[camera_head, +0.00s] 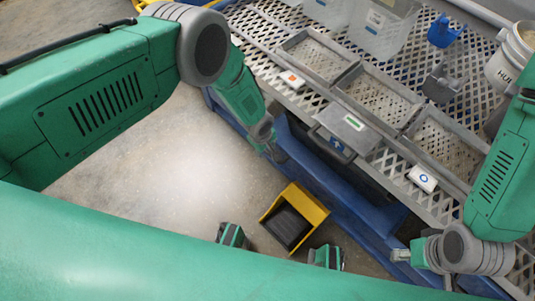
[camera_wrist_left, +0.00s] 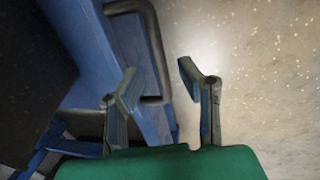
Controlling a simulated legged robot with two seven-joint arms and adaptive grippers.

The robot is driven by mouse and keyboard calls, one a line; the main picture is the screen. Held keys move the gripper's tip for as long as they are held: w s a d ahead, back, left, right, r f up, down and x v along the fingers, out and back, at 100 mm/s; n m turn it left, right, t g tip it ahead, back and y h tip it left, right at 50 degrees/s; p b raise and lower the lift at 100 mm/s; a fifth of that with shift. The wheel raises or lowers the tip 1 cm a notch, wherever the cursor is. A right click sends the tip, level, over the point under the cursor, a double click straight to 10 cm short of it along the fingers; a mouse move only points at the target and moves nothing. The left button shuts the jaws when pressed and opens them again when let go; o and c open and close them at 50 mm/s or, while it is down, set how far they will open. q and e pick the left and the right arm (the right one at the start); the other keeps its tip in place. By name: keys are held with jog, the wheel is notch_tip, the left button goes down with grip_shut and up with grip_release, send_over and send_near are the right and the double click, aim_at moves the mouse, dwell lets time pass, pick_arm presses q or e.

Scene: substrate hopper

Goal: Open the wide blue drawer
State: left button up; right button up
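The wide blue drawer (camera_head: 322,192) is a long blue front below the mesh bench, running diagonally in the head view. In the left wrist view a blue panel (camera_wrist_left: 133,50) carries a dark, rounded bar handle (camera_wrist_left: 157,62). My left gripper (camera_head: 278,155) is beside the blue front; its fingers (camera_wrist_left: 162,80) are spread, with part of the handle showing between the fingertips. I cannot tell whether they touch it. My right gripper (camera_head: 398,255) is low at the right, by the blue frame; its finger opening is unclear.
The mesh bench (camera_head: 408,148) holds grey trays (camera_head: 377,97), a lidded grey box (camera_head: 342,128), clear bins (camera_head: 382,32) and a white bucket (camera_head: 512,62). A yellow bin (camera_head: 310,203) stands on the floor before the drawer. The floor (camera_head: 170,150) at left is clear.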

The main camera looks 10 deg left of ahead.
pick_arm(q)
jog(key=shift+w+d+f+b, duration=0.1)
jog(key=shift+f+b, duration=0.1)
jog(key=shift+f, duration=0.4)
jog(key=shift+w+d+f+b, duration=0.1)
jog(key=shift+f+b, duration=0.1)
jog(key=shift+f, duration=0.35)
